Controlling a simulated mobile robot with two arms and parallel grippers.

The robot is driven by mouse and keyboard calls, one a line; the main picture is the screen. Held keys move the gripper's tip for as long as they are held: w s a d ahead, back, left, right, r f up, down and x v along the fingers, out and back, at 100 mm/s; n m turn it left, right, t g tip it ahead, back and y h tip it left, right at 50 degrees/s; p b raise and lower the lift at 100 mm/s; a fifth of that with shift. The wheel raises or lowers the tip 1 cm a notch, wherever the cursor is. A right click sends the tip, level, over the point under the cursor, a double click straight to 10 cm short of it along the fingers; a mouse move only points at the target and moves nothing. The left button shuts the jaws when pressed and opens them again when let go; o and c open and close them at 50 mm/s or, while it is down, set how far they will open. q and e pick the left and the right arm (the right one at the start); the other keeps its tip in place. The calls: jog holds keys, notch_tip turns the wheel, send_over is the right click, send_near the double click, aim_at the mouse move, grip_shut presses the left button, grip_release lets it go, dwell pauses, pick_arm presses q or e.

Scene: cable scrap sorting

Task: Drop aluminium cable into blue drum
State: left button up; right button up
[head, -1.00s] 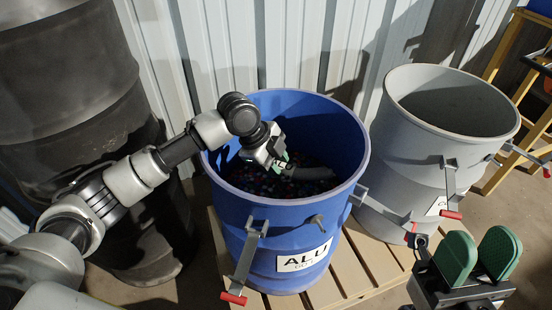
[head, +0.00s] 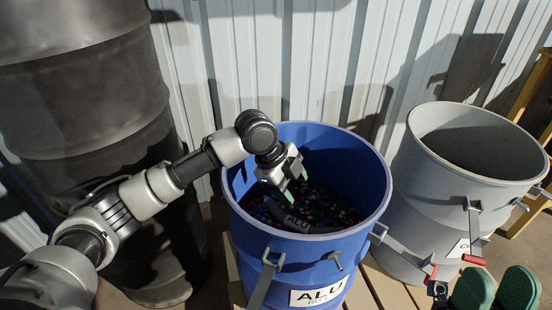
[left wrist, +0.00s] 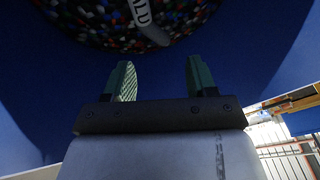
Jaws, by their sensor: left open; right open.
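The blue drum (head: 312,250) stands in the middle of the head view with an "ALU" label on its front. The aluminium cable (head: 298,225) is a dark grey piece marked "ALU". It lies inside the drum on multicoloured granules, and its end shows at the top of the left wrist view (left wrist: 150,28). My left gripper (head: 295,180) is inside the drum mouth, open and empty, apart from the cable. Its two green fingers also show apart in the left wrist view (left wrist: 158,80). My right gripper (head: 495,288) is open and empty at the bottom right, outside the drum.
A grey drum (head: 430,215) with a red-tipped clamp lever stands to the right of the blue drum. A large black drum (head: 80,100) stands at the left behind my left arm. A wooden pallet (head: 385,290) lies underneath. A corrugated wall (head: 330,60) closes the back.

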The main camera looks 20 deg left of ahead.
pick_arm(q)
jog(key=p+v, duration=0.3)
jog(key=v, duration=0.6)
jog(key=shift+r, duration=0.2)
pick_arm(e)
jog(key=w+f+g+h, duration=0.3)
jog(key=w+f+g, duration=0.3)
jog(key=w+g, duration=0.1)
jog(key=shift+w+a+g, duration=0.2)
jog(key=shift+a+g, duration=0.15)
jog(key=shift+g, duration=0.55)
pick_arm(q)
jog(key=shift+s, duration=0.1)
pick_arm(e)
jog(key=shift+f, duration=0.1)
